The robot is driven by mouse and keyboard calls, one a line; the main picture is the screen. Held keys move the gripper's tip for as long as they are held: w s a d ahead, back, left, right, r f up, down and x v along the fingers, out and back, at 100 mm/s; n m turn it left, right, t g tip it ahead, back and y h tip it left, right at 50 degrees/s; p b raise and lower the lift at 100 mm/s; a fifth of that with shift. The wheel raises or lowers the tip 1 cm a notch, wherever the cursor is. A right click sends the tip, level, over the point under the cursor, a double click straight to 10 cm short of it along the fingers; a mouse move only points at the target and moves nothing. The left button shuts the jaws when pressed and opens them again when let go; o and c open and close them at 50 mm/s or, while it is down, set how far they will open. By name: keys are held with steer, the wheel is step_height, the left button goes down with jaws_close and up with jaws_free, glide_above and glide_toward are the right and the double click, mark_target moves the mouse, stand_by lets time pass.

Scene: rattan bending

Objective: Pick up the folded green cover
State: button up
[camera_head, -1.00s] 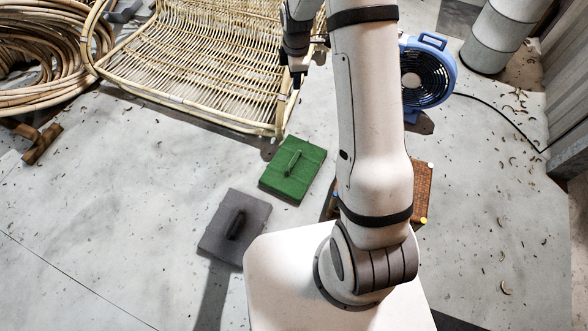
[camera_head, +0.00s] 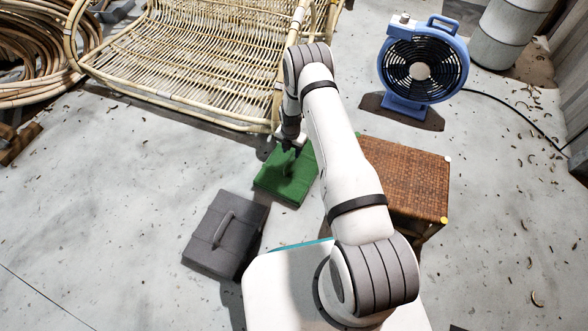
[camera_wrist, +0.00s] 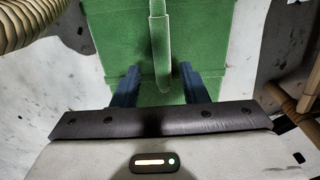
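The folded green cover (camera_head: 291,178) lies flat on the floor in front of the rattan frame in the head view. It is a green square with a raised handle strap along its middle. In the wrist view the green cover (camera_wrist: 206,50) fills the centre, with its handle (camera_wrist: 160,50) running down between my fingers. My gripper (camera_head: 288,146) is above the cover's far part in the head view. In the wrist view my gripper (camera_wrist: 164,86) has its two dark blue fingers apart, one on each side of the handle's near end. Whether the fingers touch the cover is unclear.
A grey folded cover (camera_head: 226,234) with a handle lies to the left. A rattan frame (camera_head: 190,62) stands just behind the green cover. A woven stool (camera_head: 408,180) and a blue fan (camera_head: 424,68) stand to the right.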

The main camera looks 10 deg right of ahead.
mark_target(293, 157)
steer(key=f+b, duration=0.3)
steer(key=f, duration=0.2)
steer(key=shift+d+f, duration=0.1)
steer(key=shift+d, duration=0.1)
steer(key=shift+c, duration=0.2)
jaws_close()
stand_by(1.0)
